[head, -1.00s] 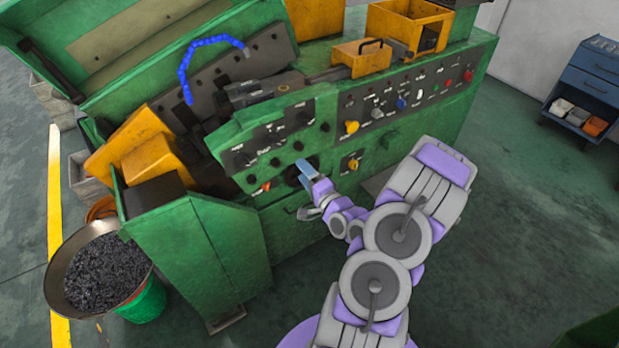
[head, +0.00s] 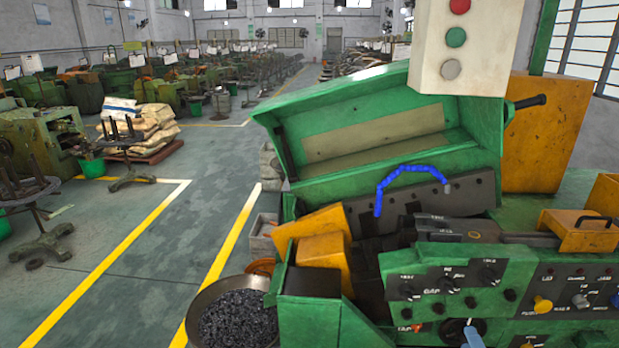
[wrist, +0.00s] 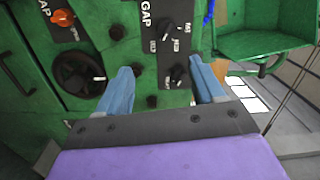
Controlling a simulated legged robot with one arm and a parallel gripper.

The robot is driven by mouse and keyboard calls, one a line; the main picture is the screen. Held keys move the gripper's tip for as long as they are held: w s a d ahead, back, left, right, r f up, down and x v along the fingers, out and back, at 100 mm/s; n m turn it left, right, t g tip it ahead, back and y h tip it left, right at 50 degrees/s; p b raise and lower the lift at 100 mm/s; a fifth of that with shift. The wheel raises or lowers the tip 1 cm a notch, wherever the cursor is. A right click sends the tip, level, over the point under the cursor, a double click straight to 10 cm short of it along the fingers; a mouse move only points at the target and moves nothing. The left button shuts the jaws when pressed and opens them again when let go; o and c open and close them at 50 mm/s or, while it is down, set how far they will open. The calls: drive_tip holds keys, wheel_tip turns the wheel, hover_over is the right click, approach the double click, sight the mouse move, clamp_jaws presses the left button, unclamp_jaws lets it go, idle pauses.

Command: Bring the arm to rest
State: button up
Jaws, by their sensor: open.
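My gripper (wrist: 160,90) shows in the wrist view with its two blue fingers spread apart and nothing between them. It faces the green control panel (wrist: 130,40) of the heading machine, close to its knobs. An orange knob (wrist: 64,18) and a black handwheel (wrist: 88,78) lie left of the fingers. Black knobs (wrist: 178,76) show between them. In the head view a blue fingertip (head: 473,336) shows at the bottom edge, in front of the machine's panel (head: 440,285). The rest of my arm is out of that view.
A bowl of dark metal pieces (head: 238,318) stands left of the machine. A red, green and white button box (head: 466,45) hangs above it. The floor aisle (head: 200,220) at left is clear, with stacked sacks (head: 145,130) and other machines beyond.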

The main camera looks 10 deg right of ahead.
drive_tip(key=w+a+f+n+g+y+b, duration=0.2)
drive_tip(key=w+a+n+g, duration=0.1)
drive_tip(key=a+n+g, duration=0.75)
drive_tip(key=s+a+r+n+g, duration=0.2)
drive_tip(key=s+a+r+g, duration=0.1)
drive_tip(key=s+a, duration=0.4)
drive_tip(key=s+a+r+n+g+y+b, duration=0.1)
drive_tip(key=s+a+r+n+g, duration=0.2)
drive_tip(key=s+a+r, duration=0.2)
drive_tip(key=s+a+r+n+g+b, duration=0.1)
drive_tip(key=s+a+r+n+g, duration=0.1)
drive_tip(key=s+a, duration=0.9)
drive_tip(key=s+r+g, duration=0.1)
drive_tip(key=s+r, duration=0.1)
drive_tip(key=s, duration=0.4)
drive_tip(key=shift+r+n+y, duration=0.3)
drive_tip(key=shift+r+n, duration=0.05)
drive_tip(key=shift+w, duration=0.1)
drive_tip(key=shift+c, duration=0.2)
